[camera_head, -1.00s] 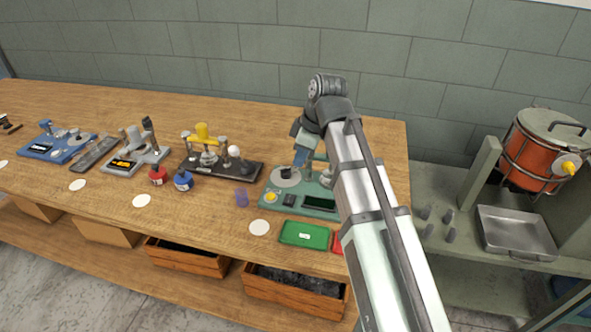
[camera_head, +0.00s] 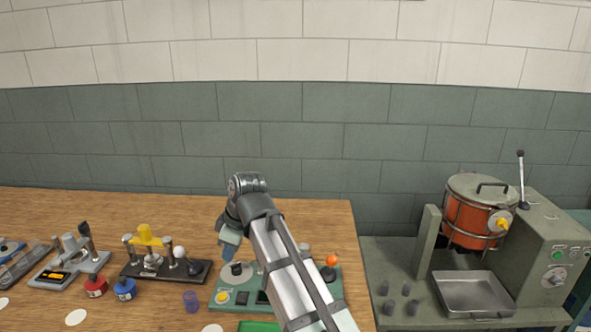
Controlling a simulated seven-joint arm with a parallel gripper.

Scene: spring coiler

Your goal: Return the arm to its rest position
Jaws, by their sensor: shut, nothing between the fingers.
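My arm (camera_head: 285,265) reaches up from the bottom of the head view and bends at its top. My gripper (camera_head: 227,250) hangs down from that bend, over the green machine (camera_head: 222,300) at the table's front. It is shut and holds nothing. It looks clear of the machine, but its exact height above it is hard to tell. The arm hides part of the green machine, whose orange ball knob (camera_head: 332,260) shows to the right of the arm.
A black stand with a yellow top (camera_head: 146,234), red (camera_head: 95,287) and blue (camera_head: 125,289) bottles and a purple cup (camera_head: 191,300) are left of the gripper. An orange drum machine (camera_head: 470,222) and metal tray (camera_head: 474,294) stand right. The space above the table is clear.

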